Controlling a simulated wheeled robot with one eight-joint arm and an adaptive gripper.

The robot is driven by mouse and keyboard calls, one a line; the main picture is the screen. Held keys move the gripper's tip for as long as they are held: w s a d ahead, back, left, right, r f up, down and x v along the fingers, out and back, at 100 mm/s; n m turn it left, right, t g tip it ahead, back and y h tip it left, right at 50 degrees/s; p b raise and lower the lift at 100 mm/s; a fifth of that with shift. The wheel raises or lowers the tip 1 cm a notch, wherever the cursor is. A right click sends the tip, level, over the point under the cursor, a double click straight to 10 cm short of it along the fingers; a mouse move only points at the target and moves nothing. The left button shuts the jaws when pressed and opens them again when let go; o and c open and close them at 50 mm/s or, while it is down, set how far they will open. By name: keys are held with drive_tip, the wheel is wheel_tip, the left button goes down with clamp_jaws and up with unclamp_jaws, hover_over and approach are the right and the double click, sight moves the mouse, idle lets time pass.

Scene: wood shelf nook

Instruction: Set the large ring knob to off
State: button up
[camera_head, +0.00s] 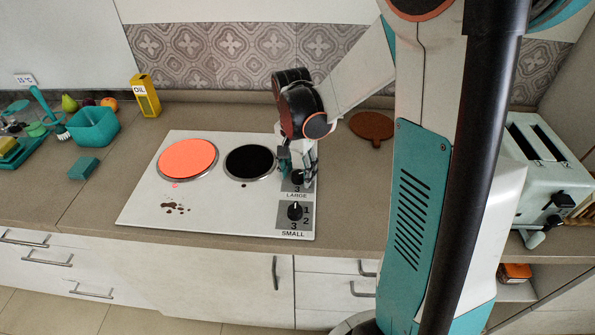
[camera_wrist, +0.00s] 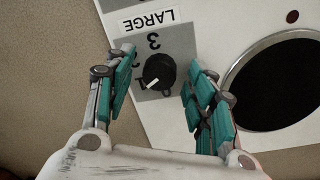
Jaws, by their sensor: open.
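The large ring knob (camera_wrist: 159,71) is black and round, on a grey panel marked LARGE at the right of the white hob (camera_head: 145,215). In the wrist view its white pointer mark is at the lower left, toward the 1; the 0 is partly visible below it. In the head view the knob (camera_head: 297,177) is partly hidden by my gripper (camera_head: 298,170). My gripper (camera_wrist: 160,78) is open, with one finger on each side of the knob and a gap on both sides. The left ring (camera_head: 187,158) glows orange-red.
The small ring knob (camera_head: 295,211) sits just in front, marked SMALL. The right ring (camera_head: 251,162) is black, close to my gripper. A yellow oil carton (camera_head: 146,97) and teal bin (camera_head: 93,127) stand left; a toaster (camera_head: 535,165) is at right.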

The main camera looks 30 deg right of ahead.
drive_tip(key=c, duration=1.1)
drive_tip(key=shift+o, duration=0.2)
drive_tip(key=shift+n, duration=0.3)
drive_tip(key=n, duration=0.5)
drive_tip(key=shift+p, duration=0.3)
drive_tip(key=n, duration=0.6)
drive_tip(key=shift+s+t, duration=0.1)
drive_tip(key=shift+t, duration=0.2)
drive_tip(key=shift+n, duration=0.3)
